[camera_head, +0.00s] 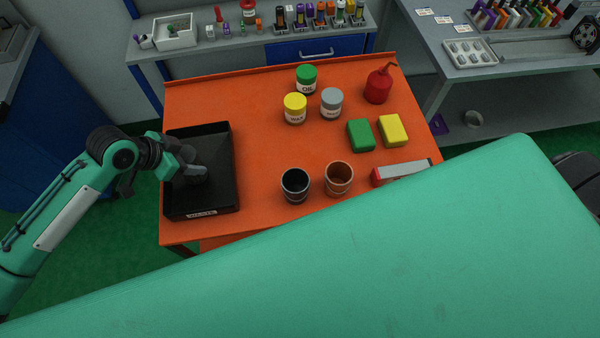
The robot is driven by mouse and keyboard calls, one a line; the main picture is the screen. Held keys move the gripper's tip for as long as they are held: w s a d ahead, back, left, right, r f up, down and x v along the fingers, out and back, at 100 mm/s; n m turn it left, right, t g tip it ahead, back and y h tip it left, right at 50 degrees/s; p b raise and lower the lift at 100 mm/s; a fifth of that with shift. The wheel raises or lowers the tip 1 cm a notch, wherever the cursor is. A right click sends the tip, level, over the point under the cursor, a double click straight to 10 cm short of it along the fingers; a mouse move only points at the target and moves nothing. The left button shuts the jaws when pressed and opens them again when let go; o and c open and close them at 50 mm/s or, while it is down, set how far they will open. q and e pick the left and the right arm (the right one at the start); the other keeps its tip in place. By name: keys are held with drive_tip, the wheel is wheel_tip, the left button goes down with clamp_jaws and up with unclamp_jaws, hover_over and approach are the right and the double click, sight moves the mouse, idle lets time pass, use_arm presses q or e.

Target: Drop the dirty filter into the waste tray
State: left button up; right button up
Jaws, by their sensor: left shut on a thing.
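The black waste tray (222,192) lies at the left end of the orange table, with a label reading WASTE on its front wall. My left gripper (180,165) reaches in from the left over the tray. It is shut on a small dark grey piece, which I take to be the dirty filter (196,174). The filter shows against the tray's dark floor, inside its outline. I cannot tell how high it is above the floor. My right gripper is not in view.
The orange table (262,150) also bears a black cup (295,185), a copper cup (339,179), several lidded jars, a red oil can (379,85), and green (360,135) and yellow (393,131) blocks. A large teal part of mine hides the front right. Shelves stand behind.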

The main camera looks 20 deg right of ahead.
use_arm(q)
drive_tip(key=o, duration=0.9)
drive_tip(key=shift+o, duration=1)
drive_tip(key=b+v, duration=0.2)
drive_tip(key=v, duration=1.1)
drive_tip(key=shift+a+r, duration=0.2)
drive_tip(key=shift+r, duration=0.15)
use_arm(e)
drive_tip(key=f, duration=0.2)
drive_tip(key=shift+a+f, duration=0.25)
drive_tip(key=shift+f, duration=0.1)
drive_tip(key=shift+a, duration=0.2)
